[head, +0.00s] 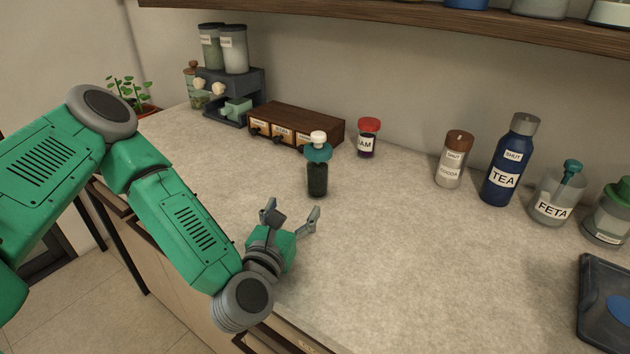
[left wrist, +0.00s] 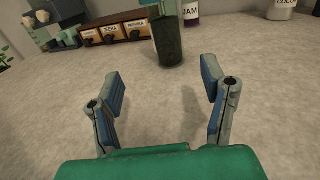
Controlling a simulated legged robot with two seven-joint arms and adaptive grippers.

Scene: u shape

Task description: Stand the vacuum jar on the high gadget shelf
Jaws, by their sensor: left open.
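A dark-filled jar (head: 317,180) with a teal collar and a white knob stands upright on the counter; it looks like the vacuum jar. In the left wrist view the jar (left wrist: 167,42) is straight beyond my fingers, its top cut off. My left gripper (head: 291,214) is open and empty, low over the counter on the near side of the jar, apart from it. Its two fingers (left wrist: 160,90) are spread with bare counter between them. A wooden wall shelf (head: 400,20) runs along the top of the head view, probably the high shelf. My right gripper is out of view.
A wooden drawer box (head: 296,125) and a grey dispenser (head: 232,88) stand behind the jar. A red-lidded JAM jar (head: 368,138) is near it. Cocoa jar (head: 454,160), TEA bottle (head: 508,165) and FETA jar (head: 553,196) line the right back. The middle counter (head: 410,260) is clear.

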